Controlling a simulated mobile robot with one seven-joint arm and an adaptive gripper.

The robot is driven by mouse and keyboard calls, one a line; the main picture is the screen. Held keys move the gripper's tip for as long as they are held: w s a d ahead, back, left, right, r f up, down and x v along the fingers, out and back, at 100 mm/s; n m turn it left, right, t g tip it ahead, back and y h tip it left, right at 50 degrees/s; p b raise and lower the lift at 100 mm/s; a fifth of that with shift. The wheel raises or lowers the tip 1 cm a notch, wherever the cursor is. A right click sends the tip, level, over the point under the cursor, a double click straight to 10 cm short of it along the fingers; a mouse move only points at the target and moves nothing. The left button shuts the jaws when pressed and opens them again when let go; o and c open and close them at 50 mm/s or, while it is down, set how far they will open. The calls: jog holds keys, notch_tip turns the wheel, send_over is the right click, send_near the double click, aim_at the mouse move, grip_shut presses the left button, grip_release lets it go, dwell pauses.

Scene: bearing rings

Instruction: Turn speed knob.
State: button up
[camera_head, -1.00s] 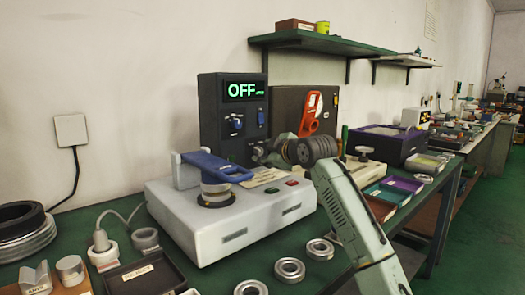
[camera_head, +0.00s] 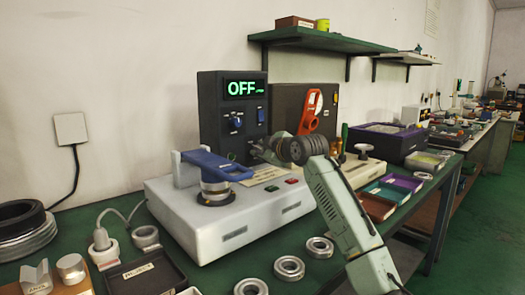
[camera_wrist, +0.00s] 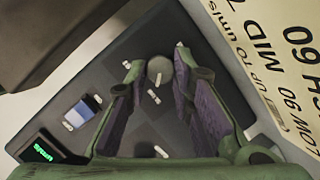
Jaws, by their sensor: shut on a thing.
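The dark control box (camera_head: 212,108) stands at the back of the white machine, its display (camera_head: 245,88) reading OFF in green. In the wrist view, a round grey knob (camera_wrist: 160,68) on the box's dark face sits between the fingertips of my gripper (camera_wrist: 158,72), with a pale mark beside it. I take it for the speed knob. My gripper is shut on it. In the head view my gripper (camera_head: 258,150) is at the lower front of the box and hides this knob. A blue switch (camera_wrist: 85,110) is apart from the fingers.
The white machine (camera_head: 190,225) carries a blue-handled part (camera_head: 215,165) just left of my gripper. A cream label plate (camera_wrist: 275,50) lies close to it. Several bearing rings (camera_head: 289,268) lie on the green bench in front. A brown box with a red-orange part (camera_head: 313,108) stands to the right.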

grip_shut()
jog(key=shift+r+p, duration=0.15)
jog(key=shift+p, duration=0.5)
jog(key=p, duration=0.2)
jog(key=m+p, duration=0.1)
jog(key=shift+w+r+m+g+p, duration=0.1)
jog(key=shift+r+m+g+p, duration=0.1)
jog(key=shift+m+g+p, duration=0.15)
jog(key=m+g+p, duration=0.1)
jog(key=p, duration=0.2)
jog(key=m+y+p, duration=0.1)
jog(key=m+p, duration=0.1)
jog(key=p, duration=0.2)
jog(key=shift+w+d+g, duration=0.1)
jog(key=shift+g, duration=0.25)
jog(key=m+y+p, duration=0.1)
jog(key=p, duration=0.1)
jog(key=m+g+p, duration=0.1)
jog(key=m+p, duration=0.1)
jog(key=shift+w+d+f+y+p, duration=0.1)
jog(key=shift+y+p, duration=0.25)
jog(key=shift+y, duration=0.05)
jog(key=shift+w+d+f+m+g+y+p, duration=0.15)
jog(key=shift+m+g+y+p, duration=0.25)
jog(key=shift+m+p, duration=0.45)
jog(key=shift+s+f+m+g+y+p, duration=0.15)
jog(key=shift+m+g+y+p, duration=0.35)
jog(key=shift+m, duration=0.5)
jog(key=shift+w, duration=0.1)
